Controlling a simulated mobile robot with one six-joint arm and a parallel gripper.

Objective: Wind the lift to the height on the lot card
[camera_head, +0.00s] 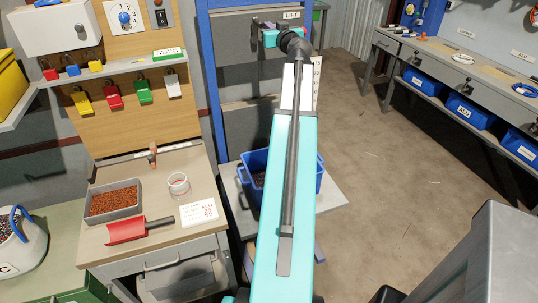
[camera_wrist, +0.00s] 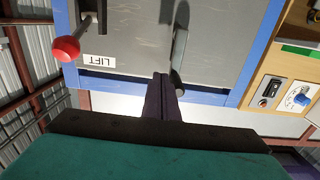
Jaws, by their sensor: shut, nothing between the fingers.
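A grey panel in a blue frame carries a LIFT label (camera_head: 291,15). In the wrist view the same label (camera_wrist: 98,61) appears upside down, beside a crank with a red ball knob (camera_wrist: 66,48). My gripper (camera_wrist: 162,80) is shut and empty in front of the panel, to the right of the knob. A grey bar handle (camera_wrist: 179,50) is close to the fingertips; I cannot tell if they touch. In the head view my arm hides the crank. The white lot card (camera_head: 198,212) lies on the bench; its red print is too small to read surely.
A blue crate (camera_head: 254,165) stands on a grey platform (camera_head: 333,188) behind my arm. The bench holds a tray of copper-coloured granules (camera_head: 113,202), a red scoop (camera_head: 126,231) and a glass jar (camera_head: 178,185). Open floor (camera_head: 410,165) lies to the right.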

